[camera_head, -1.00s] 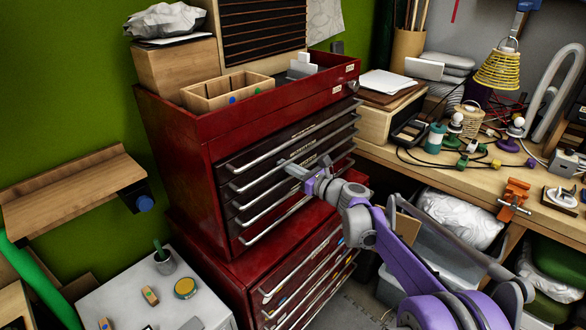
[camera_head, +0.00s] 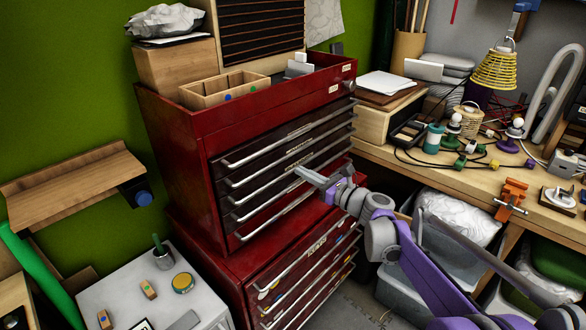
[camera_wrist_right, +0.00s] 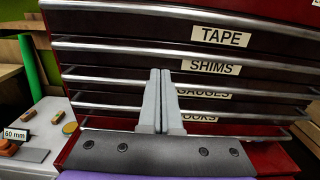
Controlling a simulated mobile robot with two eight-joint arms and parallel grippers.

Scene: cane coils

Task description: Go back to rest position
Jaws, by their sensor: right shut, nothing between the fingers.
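My right gripper (camera_head: 302,172) is in front of the upper red tool chest (camera_head: 175,150), before its drawer fronts. It is shut and empty. In the right wrist view its two grey fingers (camera_wrist_right: 160,75) lie side by side with nothing between them. Behind them are drawers with labels reading TAPE (camera_wrist_right: 221,36) and SHIMS (camera_wrist_right: 211,67), and lower labels partly hidden by the fingers. The drawers look shut. My left gripper does not show.
A workbench (camera_head: 440,175) with lamps, cables and an orange clamp (camera_head: 511,199) stands at the right. A white table (camera_head: 110,290) with small items is at the lower left. A wooden shelf (camera_head: 70,183) is on the green wall. A lower red chest (camera_head: 240,270) stands below.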

